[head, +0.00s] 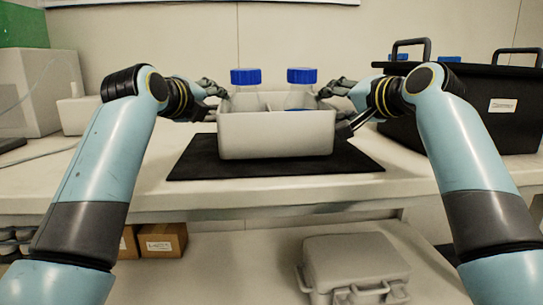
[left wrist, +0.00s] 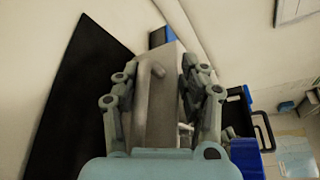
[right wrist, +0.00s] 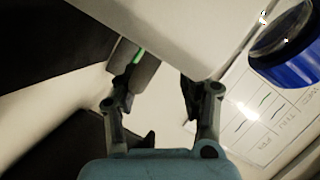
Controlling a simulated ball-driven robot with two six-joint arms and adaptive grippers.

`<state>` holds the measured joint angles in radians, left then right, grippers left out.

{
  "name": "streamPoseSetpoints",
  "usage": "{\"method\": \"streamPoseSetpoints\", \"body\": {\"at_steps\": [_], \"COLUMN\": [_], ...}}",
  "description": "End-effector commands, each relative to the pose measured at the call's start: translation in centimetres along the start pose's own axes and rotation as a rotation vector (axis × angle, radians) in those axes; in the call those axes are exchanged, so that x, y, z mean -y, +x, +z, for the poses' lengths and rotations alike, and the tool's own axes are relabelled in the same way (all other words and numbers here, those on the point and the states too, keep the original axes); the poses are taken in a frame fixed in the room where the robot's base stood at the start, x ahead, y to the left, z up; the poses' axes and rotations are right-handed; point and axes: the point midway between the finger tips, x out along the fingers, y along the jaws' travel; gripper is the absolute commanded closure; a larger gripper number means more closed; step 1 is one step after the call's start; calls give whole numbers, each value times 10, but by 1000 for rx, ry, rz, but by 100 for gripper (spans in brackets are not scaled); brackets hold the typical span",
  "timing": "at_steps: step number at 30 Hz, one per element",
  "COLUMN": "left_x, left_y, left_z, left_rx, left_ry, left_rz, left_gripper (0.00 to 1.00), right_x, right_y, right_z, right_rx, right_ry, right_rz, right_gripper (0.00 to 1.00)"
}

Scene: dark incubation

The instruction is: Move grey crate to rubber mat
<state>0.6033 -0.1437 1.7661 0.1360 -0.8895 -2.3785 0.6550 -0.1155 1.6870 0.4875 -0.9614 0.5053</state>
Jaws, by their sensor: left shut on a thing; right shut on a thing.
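The grey crate (head: 275,135) is in the middle of the head view, level, over the black rubber mat (head: 200,165). I cannot tell whether its base touches the mat. In the right wrist view the hold itself is partly hidden.
A black bin (head: 490,128) with raised handles stands close on the right of the bench. A pale box (head: 40,90) stands at the back left. A grey case (head: 355,262) and cardboard boxes (head: 163,240) sit below the bench. The bench left of the mat is mostly clear.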

Motion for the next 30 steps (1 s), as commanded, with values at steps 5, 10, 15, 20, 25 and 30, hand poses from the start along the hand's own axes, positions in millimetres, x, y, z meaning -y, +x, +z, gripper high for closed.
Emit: {"method": "streamPoseSetpoints", "body": {"at_steps": [5,10,15,20,25,30], "left_x": [-8,-7,-7,-7,-7,-7], "left_y": [2,2,2,-9,-44,-82], "left_z": [-2,-2,-3,-4,-3,-3], "left_rx": [5,2,0,0,1,2], "left_ry": [9,5,3,2,2,3], "left_rz": [8,6,5,5,5,4], "left_gripper": [47,34,34,34,34,34], "right_x": [-8,-7,-7,-7,-7,-7], "right_y": [1,1,2,2,2,2], "right_z": [1,2,3,3,4,4], "right_rx": [-4,-2,0,1,1,2], "right_ry": [-7,-3,-1,0,1,1], "right_rz": [9,6,5,5,4,4], "right_gripper": [47,34,34,34,34,34]}}
